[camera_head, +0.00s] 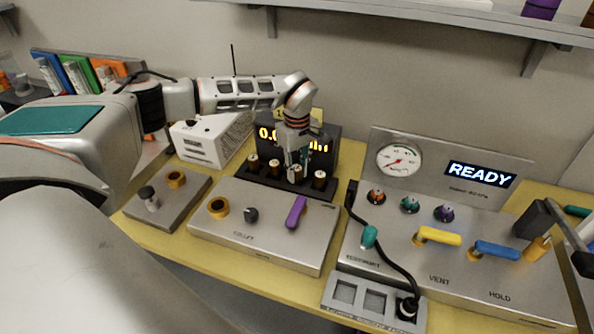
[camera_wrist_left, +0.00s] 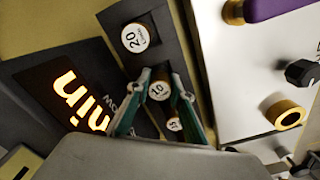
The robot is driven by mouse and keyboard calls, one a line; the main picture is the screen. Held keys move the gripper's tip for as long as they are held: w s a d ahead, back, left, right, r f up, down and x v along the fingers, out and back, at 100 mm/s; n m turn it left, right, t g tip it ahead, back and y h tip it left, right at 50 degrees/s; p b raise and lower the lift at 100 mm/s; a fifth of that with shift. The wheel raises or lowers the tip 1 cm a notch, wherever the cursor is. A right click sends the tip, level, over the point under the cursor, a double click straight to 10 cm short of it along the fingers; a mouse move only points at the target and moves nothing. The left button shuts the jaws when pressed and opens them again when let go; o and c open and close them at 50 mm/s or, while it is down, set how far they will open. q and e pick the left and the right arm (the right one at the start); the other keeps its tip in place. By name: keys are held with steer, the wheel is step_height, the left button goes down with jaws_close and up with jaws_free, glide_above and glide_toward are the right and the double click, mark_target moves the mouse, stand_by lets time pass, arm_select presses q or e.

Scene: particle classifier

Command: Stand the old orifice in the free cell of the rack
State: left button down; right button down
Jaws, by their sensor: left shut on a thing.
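The dark rack (camera_head: 256,180) stands at the back of the bench, with several dark, white-capped orifices in a row. My left gripper (camera_head: 295,168) comes down from above and is shut on the orifice marked 10 (camera_wrist_left: 158,91). In the head view this orifice (camera_head: 295,175) is in line with the others. I cannot tell whether it is fully seated. The orifice marked 20 (camera_wrist_left: 134,37) is at the rack's right end in the head view (camera_head: 320,180). Another orifice (camera_wrist_left: 174,124), partly hidden by a finger, is on the other side. My right gripper is out of view.
A dark display (camera_head: 325,146) stands close behind the rack. In front is a silver panel (camera_head: 260,242) with a brass socket (camera_head: 218,207), black knob (camera_head: 251,214) and purple lever (camera_head: 296,212). A white box (camera_head: 200,143) stands left; the READY console (camera_head: 460,265) is right.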

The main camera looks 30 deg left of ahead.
mark_target(297, 168)
arm_select(q)
steer(key=shift+f, duration=0.15)
steer(key=c, duration=1.8)
jaws_free()
step_height(297, 168, up, 12)
steer(key=shift+r, duration=0.15)
